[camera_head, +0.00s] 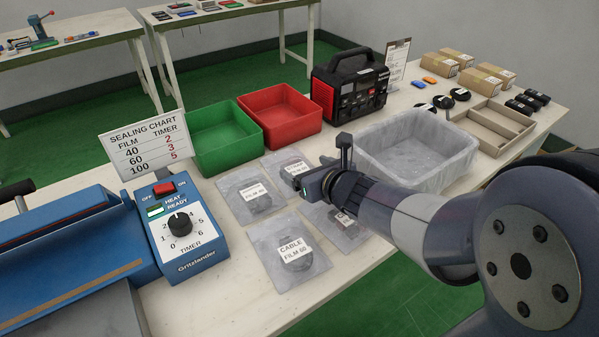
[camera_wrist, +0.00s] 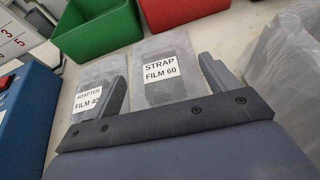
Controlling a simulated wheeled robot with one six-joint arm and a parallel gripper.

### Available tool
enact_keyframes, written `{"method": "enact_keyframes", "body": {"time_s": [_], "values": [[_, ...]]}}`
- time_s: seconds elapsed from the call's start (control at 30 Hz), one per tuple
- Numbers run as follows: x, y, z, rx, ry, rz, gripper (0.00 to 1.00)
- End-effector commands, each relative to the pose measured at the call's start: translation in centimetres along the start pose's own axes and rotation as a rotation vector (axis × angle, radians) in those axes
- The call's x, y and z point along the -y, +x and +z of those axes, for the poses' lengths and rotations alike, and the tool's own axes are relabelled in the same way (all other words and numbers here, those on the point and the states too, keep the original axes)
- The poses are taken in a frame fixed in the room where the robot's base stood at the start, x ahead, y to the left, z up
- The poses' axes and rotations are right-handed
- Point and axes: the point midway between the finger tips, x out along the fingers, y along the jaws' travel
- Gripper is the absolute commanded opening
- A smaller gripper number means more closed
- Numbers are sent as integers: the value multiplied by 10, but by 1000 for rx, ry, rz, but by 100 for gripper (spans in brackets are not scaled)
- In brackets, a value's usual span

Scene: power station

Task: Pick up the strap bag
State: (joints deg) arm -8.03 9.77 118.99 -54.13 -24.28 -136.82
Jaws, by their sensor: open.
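The strap bag, a flat grey clear-film bag labelled STRAP FILM 60, lies on the bench (camera_head: 275,160); the wrist view shows it (camera_wrist: 183,42) ahead of and between my fingers. My gripper (camera_head: 322,164) is open and empty, just to the right of the bag in the head view. In the wrist view my two fingers (camera_wrist: 163,70) point toward it. The adapter bag (camera_wrist: 105,58), labelled FILM 40, lies to its left, partly behind the left finger. Whether a finger touches either bag cannot be told.
The cable bag (camera_head: 287,268) and another bag (camera_head: 347,241), partly hidden by my gripper, lie nearer. Green (camera_head: 221,146) and red (camera_head: 284,122) bins stand behind. A lined tray (camera_head: 455,168) is to the right, the blue sealer (camera_head: 187,262) to the left.

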Motion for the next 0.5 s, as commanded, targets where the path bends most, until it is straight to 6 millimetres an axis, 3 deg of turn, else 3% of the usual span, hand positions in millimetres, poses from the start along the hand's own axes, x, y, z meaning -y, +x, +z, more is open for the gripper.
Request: {"method": "enact_keyframes", "body": {"time_s": [0.27,0.5], "values": [[-1,20,-5,-1,0,1,82],[-3,52,-11,0,0,1,82]]}}
